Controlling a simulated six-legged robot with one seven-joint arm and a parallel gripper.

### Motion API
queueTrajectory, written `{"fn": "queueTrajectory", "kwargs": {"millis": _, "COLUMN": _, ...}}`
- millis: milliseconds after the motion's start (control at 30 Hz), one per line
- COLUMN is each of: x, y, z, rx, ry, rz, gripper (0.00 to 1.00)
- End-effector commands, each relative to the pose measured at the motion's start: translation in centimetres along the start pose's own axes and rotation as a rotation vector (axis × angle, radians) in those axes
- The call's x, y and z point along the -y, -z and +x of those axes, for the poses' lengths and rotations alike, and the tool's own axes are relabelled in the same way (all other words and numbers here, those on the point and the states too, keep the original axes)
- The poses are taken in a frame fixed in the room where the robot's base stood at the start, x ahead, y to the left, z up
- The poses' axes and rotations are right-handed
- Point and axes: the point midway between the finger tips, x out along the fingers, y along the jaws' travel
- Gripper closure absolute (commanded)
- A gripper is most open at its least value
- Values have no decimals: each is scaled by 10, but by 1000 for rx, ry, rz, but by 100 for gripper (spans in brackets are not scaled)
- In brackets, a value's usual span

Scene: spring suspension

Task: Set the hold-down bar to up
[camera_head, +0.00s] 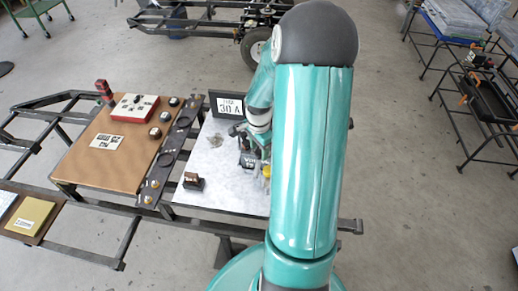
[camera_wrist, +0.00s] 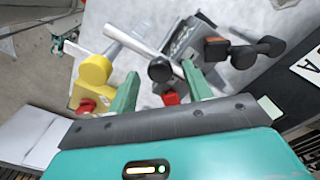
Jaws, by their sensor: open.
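In the wrist view, my gripper (camera_wrist: 160,69) is open, with its two green fingers apart. A black round knob (camera_wrist: 160,68) shows between the fingertips, with a red part (camera_wrist: 171,98) below it. I cannot tell whether either finger touches it. A pale metal bar (camera_wrist: 130,42) runs slantwise past the knob; it may be the hold-down bar, but I cannot tell surely. A yellow part (camera_wrist: 94,72) with a red end (camera_wrist: 86,105) lies left of the left finger. In the head view, my arm hides most of this spot; a yellow bit (camera_head: 267,171) shows at its edge.
Black handles (camera_wrist: 243,56) and an orange-marked part (camera_wrist: 215,46) stand close right of my gripper. A "30 A" sign (camera_head: 229,106) stands behind on the pale plate (camera_head: 215,172). Left lies a brown board (camera_head: 100,160) with a red-white box (camera_head: 134,108). A small dark block (camera_head: 193,182) sits at the front.

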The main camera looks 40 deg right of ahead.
Motion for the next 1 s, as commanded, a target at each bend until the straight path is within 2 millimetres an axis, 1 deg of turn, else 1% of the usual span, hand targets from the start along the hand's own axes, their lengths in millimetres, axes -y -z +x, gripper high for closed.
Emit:
{"fn": "queueTrajectory", "kwargs": {"millis": 100, "x": 0, "y": 0, "z": 6, "rx": 1, "ry": -1, "rz": 0, "gripper": 50}}
{"fn": "queueTrajectory", "kwargs": {"millis": 333, "x": 0, "y": 0, "z": 6, "rx": 1, "ry": 0, "rz": 0, "gripper": 50}}
{"fn": "queueTrajectory", "kwargs": {"millis": 367, "x": 0, "y": 0, "z": 6, "rx": 1, "ry": 0, "rz": 0, "gripper": 54}}
{"fn": "queueTrajectory", "kwargs": {"millis": 400, "x": 0, "y": 0, "z": 6, "rx": 1, "ry": 0, "rz": 0, "gripper": 62}}
{"fn": "queueTrajectory", "kwargs": {"millis": 600, "x": 0, "y": 0, "z": 6, "rx": 1, "ry": 0, "rz": 0, "gripper": 100}}
{"fn": "queueTrajectory", "kwargs": {"millis": 867, "x": 1, "y": 0, "z": 4, "rx": 7, "ry": -6, "rz": 0, "gripper": 100}}
{"fn": "queueTrajectory", "kwargs": {"millis": 1000, "x": 2, "y": 2, "z": -1, "rx": 30, "ry": -30, "rz": 1, "gripper": 100}}
